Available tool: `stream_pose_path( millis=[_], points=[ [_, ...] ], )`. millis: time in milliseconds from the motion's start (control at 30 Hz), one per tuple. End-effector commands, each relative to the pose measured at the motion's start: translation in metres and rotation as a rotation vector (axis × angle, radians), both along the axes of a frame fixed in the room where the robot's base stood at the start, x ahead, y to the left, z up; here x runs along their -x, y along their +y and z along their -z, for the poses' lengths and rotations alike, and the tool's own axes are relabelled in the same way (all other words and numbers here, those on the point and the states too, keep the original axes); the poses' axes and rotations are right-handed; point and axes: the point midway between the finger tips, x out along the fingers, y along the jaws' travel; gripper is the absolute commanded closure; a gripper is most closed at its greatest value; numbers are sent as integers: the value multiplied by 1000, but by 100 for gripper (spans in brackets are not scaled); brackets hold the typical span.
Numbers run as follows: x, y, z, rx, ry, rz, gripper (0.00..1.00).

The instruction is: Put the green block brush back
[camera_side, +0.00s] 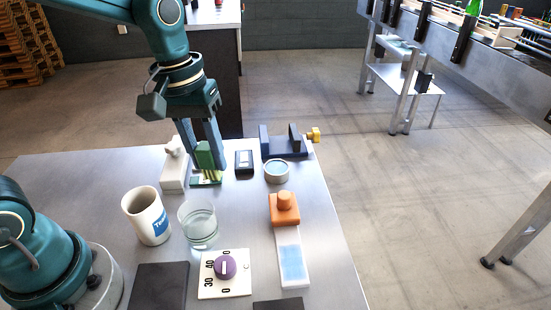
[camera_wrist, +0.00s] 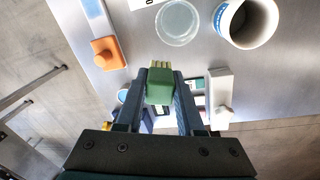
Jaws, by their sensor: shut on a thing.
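My gripper (camera_side: 208,160) is shut on the green block brush (camera_side: 204,152). A flat green-edged piece (camera_side: 205,182) lies on the table just below the brush in the side view. I cannot tell whether the bristles touch it, and the fingers hide part of the brush.
Close by are a white knobbed block (camera_side: 173,170), a black box (camera_side: 244,163), a round tin (camera_side: 277,172) and a blue vise (camera_side: 285,147). Nearer stand a mug (camera_side: 147,216), a glass (camera_side: 198,226), an orange block (camera_side: 284,209) and a purple dial (camera_side: 224,267).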

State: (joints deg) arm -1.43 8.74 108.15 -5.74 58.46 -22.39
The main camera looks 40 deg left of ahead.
Motion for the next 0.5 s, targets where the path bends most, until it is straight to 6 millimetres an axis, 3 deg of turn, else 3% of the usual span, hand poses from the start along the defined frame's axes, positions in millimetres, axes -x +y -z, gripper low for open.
stream_pose_path(
  millis=[100,300,400,500],
  points=[
    [-1,41,-4,-20,17,-129,100],
    [1,86,-9,-49,57,-276,100],
    [3,97,-9,-65,82,-319,100],
    [1,89,-4,-73,95,-319,100]
  ],
)
